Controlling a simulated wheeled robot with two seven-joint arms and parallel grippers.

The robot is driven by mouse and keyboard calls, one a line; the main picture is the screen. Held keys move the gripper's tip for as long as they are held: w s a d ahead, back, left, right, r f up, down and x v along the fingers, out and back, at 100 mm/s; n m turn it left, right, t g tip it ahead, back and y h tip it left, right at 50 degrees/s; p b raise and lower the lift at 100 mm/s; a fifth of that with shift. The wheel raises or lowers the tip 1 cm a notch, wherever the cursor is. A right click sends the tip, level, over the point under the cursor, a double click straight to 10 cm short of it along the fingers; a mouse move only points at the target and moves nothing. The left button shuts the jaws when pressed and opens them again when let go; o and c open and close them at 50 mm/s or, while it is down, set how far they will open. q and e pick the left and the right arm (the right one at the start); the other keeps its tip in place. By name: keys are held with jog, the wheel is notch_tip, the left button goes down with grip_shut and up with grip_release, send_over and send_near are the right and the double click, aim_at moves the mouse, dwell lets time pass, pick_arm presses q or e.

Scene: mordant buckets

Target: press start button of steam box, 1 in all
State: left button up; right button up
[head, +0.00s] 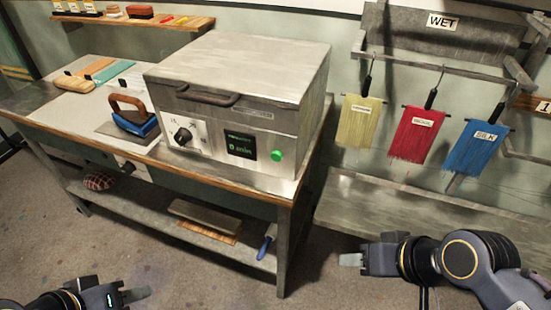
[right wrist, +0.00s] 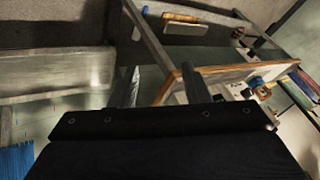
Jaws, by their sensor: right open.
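The steam box (head: 250,75) is a grey metal box with a closed lid and a front handle, standing on the right part of the workbench. Its round green start button (head: 276,155) is at the right end of the front panel, beside a dark display (head: 240,145) with green text. A black dial (head: 183,136) sits further left on the panel. My right gripper (head: 350,260) is low and to the right of the bench, well apart from the button. It is open and empty in the right wrist view (right wrist: 160,85). My left gripper (head: 135,295) is at the bottom left, its opening unclear.
The workbench (head: 215,168) has a wooden front edge and a lower shelf. A blue iron-like tool (head: 135,122) stands left of the steam box. Yellow, red (head: 415,135) and blue fringed hangings hang from a rack at the right. The floor before the bench is clear.

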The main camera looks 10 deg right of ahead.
grip_shut()
dwell(1.4)
